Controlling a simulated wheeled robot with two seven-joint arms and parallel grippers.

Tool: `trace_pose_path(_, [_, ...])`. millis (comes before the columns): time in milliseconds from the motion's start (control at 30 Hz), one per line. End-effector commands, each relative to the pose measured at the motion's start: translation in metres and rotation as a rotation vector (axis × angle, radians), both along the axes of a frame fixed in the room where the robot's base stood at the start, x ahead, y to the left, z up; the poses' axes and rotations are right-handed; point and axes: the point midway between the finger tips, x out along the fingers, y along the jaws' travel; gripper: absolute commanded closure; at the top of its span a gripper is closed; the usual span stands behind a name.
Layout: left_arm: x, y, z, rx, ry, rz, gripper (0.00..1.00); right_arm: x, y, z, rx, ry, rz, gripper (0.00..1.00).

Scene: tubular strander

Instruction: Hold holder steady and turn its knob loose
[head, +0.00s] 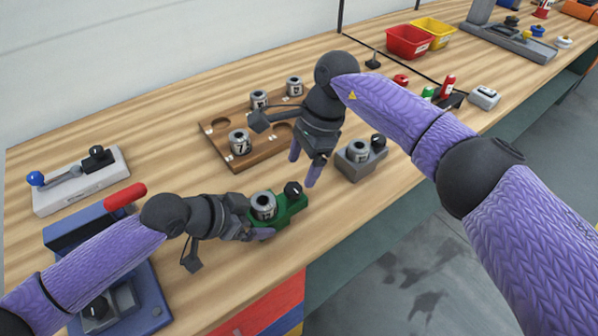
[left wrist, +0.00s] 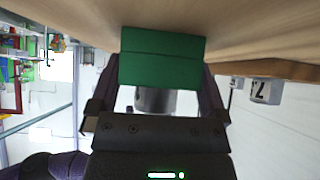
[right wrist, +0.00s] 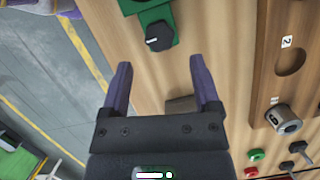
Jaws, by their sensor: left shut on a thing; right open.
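The green holder (head: 291,206) stands on the wooden table, with a grey metal spool (head: 263,205) on it and a black knob (head: 293,189) at its right end. My left gripper (head: 262,228) is shut on the green holder; in the left wrist view the green block (left wrist: 162,60) sits between its fingers. My right gripper (head: 304,168) is open and empty, pointing down above the table, up and right of the knob. In the right wrist view the knob (right wrist: 159,36) lies beyond the fingertips, between their lines and apart from them.
A grey holder (head: 350,171) with a spool and black knob stands close right of my right gripper. A wooden tray (head: 270,150) with several spools lies behind. A blue fixture (head: 80,232) with a red handle is at left. Red (head: 408,42) and yellow bins stand at the back.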

Motion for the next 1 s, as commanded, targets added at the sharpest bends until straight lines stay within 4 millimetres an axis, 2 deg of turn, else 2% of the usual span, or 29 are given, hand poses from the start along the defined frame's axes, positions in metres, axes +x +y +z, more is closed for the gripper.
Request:
trace_pose_path(333, [-0.001,0.000,-0.002,0.003,0.005,-0.001,1.00,0.000,0.000,0.001,0.000,0.000,0.000,0.21])
trace_pose_path(367, [-0.001,0.000,-0.001,0.003,0.005,-0.001,0.01,0.000,0.000,0.001,0.000,0.000,0.000,0.21])
trace_pose_path(667, [-0.003,0.005,0.004,0.002,0.001,0.001,0.00,0.000,0.000,0.001,0.000,0.000,0.000,0.21])
trace_pose_path(1000, [-0.039,0.058,0.065,0.007,0.003,0.000,0.00,0.000,0.000,0.001,0.000,0.000,0.000,0.21])
